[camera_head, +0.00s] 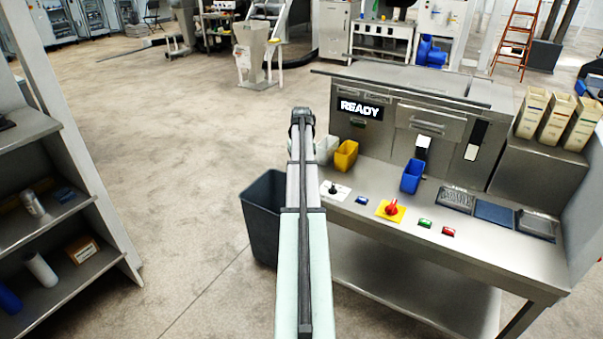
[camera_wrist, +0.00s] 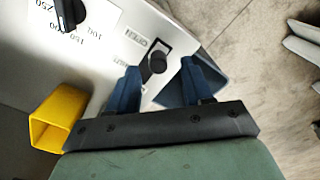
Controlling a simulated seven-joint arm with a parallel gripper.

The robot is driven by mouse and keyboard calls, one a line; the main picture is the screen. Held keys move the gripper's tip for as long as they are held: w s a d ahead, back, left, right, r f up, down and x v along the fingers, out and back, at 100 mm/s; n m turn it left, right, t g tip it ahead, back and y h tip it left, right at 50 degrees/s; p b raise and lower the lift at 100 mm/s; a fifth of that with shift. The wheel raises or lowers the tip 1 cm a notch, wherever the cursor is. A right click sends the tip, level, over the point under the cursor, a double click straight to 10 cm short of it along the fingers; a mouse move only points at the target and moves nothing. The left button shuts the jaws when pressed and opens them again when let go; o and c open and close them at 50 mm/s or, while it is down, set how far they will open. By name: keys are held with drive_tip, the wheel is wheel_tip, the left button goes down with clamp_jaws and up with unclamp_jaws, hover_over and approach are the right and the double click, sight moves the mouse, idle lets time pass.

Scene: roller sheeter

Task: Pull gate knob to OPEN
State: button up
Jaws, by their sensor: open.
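An OPEN label (camera_wrist: 135,40) is printed on the panel beside the plate. My gripper (camera_wrist: 160,65) is open, with one blue finger to the left of the knob and one to the right. The knob appears between the fingertips with space on both sides. I cannot tell how far above the panel the fingertips are. In the head view my arm hides the knob and the gripper.
A black dial (camera_wrist: 70,14) with a number scale is near the gate plate. A yellow bin (camera_wrist: 58,118) stands at lower left in the wrist view. A dark floor bin (camera_head: 262,215) stands at the bench's left end. A red knob (camera_head: 392,208) and push buttons line the bench front.

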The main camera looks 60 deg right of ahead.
wheel_tip(320, 180, up, 10)
drive_tip(key=shift+r, duration=0.15)
idle(0.3)
idle(0.7)
drive_tip(key=a+f+m+t+h, duration=0.1)
drive_tip(key=a+f, duration=0.5)
drive_tip(key=f, duration=0.3)
drive_tip(key=a+f+m+h, duration=0.1)
drive_tip(key=a+f, duration=0.4)
drive_tip(key=f, duration=0.4)
drive_tip(key=a+f+n+g+y, duration=0.1)
drive_tip(key=a+f+n, duration=0.1)
drive_tip(key=a+f, duration=0.9)
drive_tip(key=a+f+n+y, duration=0.1)
drive_tip(key=a+f, duration=0.7)
drive_tip(key=a, duration=0.5)
drive_tip(key=s+a+f+n+g, duration=0.2)
drive_tip(key=s+a+f, duration=0.3)
drive_tip(key=a, duration=0.6)
drive_tip(key=s+a+f+n+g, duration=0.2)
drive_tip(key=s+a+f, duration=0.4)
drive_tip(key=s+a, duration=0.3)
drive_tip(key=s+a+f+n+g, duration=0.2)
drive_tip(key=s+a+f+n, duration=0.2)
drive_tip(key=s+a, duration=0.4)
drive_tip(key=a+f, duration=0.1)
drive_tip(key=a, duration=0.5)
drive_tip(key=shift+f+g, duration=0.4)
